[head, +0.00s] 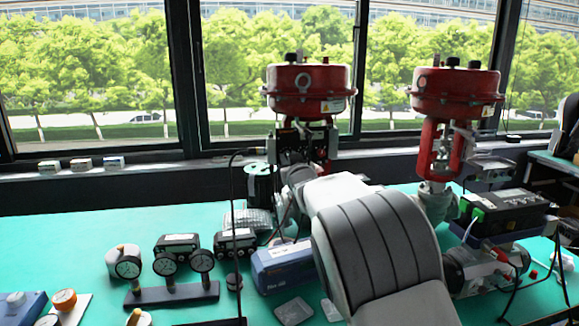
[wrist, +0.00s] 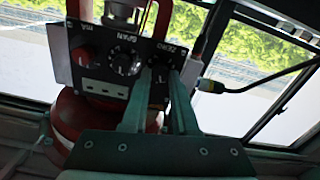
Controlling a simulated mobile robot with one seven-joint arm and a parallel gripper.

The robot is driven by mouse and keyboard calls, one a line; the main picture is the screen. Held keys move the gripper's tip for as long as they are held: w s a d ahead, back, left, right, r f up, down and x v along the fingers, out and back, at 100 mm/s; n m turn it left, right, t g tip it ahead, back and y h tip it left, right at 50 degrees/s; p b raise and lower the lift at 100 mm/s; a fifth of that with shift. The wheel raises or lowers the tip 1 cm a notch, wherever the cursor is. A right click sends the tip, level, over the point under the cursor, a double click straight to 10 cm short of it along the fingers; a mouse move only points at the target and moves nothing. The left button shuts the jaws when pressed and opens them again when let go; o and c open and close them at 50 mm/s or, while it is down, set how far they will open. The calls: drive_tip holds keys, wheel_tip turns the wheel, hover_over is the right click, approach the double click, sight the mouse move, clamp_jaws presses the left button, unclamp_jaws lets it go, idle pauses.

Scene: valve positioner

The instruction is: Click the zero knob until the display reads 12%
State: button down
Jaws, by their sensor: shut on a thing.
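The positioner is a dark box (wrist: 100,66) that appears upside down in the wrist view, with labels for SPAN and ZERO. The zero knob (wrist: 159,70) is black and sits under the ZERO label. My gripper (wrist: 160,78) reaches up to it, with its two fingers shut on the knob from either side. The span knob (wrist: 122,64) is just to the left, apart from the fingers. A pale strip of small windows (wrist: 104,89) is on the box face; no reading is legible. In the head view the positioner (head: 303,146) is by the left red valve, and my arm hides the gripper.
A second red valve (head: 452,95) stands to the right. Gauges on a stand (head: 172,294) and a blue box (head: 284,266) are on the green bench.

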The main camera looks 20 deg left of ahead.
drive_tip(key=shift+n+b, duration=0.75)
drive_tip(key=shift+n, duration=0.35)
drive_tip(key=c, duration=0.7)
unclamp_jaws()
drive_tip(key=v, duration=1.7)
drive_tip(key=shift+s+p, duration=0.25)
drive_tip(key=shift+p, duration=0.1)
